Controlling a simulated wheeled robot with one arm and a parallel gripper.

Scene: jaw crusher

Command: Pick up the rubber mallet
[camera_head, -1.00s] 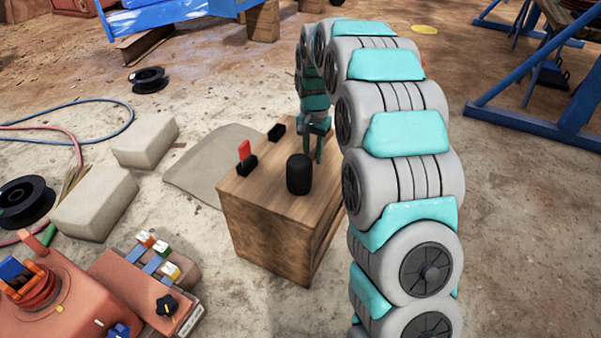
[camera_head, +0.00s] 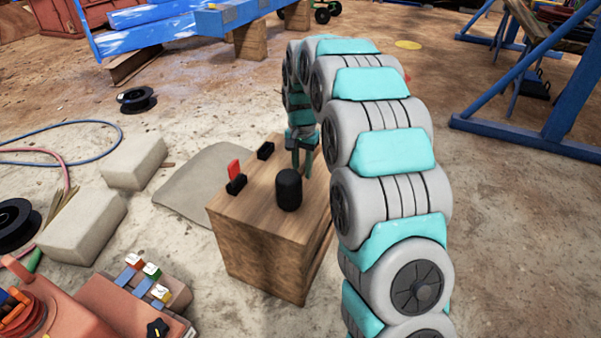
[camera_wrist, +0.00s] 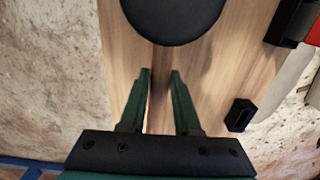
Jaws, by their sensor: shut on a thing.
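The rubber mallet's black cylindrical head (camera_head: 289,190) stands on end on top of a wooden block (camera_head: 262,245). In the wrist view the round black head (camera_wrist: 172,12) is at the top, just beyond my fingertips. A narrow wood-coloured handle (camera_wrist: 158,97) runs from it between my fingers, hard to tell from the wood below. My gripper (camera_head: 302,172) points down behind the head; its green fingers also show in the wrist view (camera_wrist: 160,75). They are shut on the handle. I cannot tell whether the mallet is clear of the block.
A red-and-black switch-like piece (camera_head: 235,180) and a small black holder (camera_head: 266,150) sit on the block's left and back edges. Pale stone blocks (camera_head: 85,225) and an orange control box (camera_head: 130,305) are to the left. Blue steel frames (camera_head: 520,130) stand at the right.

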